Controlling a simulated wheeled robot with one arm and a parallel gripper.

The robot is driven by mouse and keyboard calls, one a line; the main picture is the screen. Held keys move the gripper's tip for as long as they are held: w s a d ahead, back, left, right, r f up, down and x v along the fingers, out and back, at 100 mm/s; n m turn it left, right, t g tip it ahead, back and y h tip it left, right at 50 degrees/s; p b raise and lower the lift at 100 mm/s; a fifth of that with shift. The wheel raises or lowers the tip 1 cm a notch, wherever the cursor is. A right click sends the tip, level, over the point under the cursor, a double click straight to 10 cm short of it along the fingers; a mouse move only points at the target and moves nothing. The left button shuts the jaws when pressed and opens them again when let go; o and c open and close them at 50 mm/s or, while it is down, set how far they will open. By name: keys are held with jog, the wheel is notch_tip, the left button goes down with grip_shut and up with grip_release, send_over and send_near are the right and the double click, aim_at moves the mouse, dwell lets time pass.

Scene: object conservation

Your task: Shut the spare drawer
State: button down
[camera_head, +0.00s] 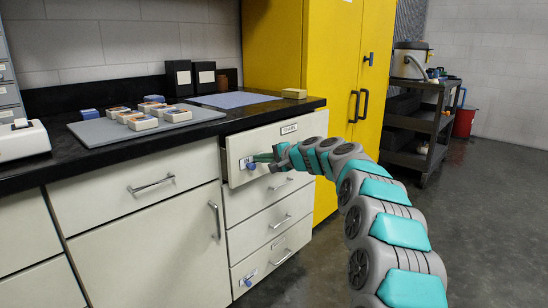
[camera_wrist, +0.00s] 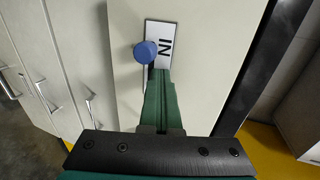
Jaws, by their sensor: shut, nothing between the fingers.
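The top drawer (camera_head: 265,140) carries a SPARE label (camera_head: 289,129) and stands slightly out from the cabinet, with a dark gap at its left edge. A blue knob (camera_head: 251,166) sits on its front beside a white plate, which reads "IN" in the wrist view (camera_wrist: 167,46). The knob also shows in the wrist view (camera_wrist: 145,51). My gripper (camera_head: 262,157) is shut and empty, its green fingertips (camera_wrist: 160,73) at the drawer front just by the knob and plate. I cannot tell whether they touch. My arm hides the right part of the drawer front.
Lower drawers (camera_head: 265,235) with bar handles look shut. A yellow cabinet (camera_head: 330,65) stands right of the drawers. Open floor (camera_head: 480,220) lies at right.

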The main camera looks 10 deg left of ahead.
aim_at(254, 154)
jog(key=w+a+p, duration=0.1)
jog(key=a, duration=0.1)
jog(key=w+a+p, duration=0.1)
jog(key=a, duration=0.1)
jog(key=shift+w+a, duration=0.1)
jog(key=shift+w, duration=0.1)
jog(key=shift+a+r, duration=0.1)
jog(key=shift+r, duration=0.05)
dwell(0.4)
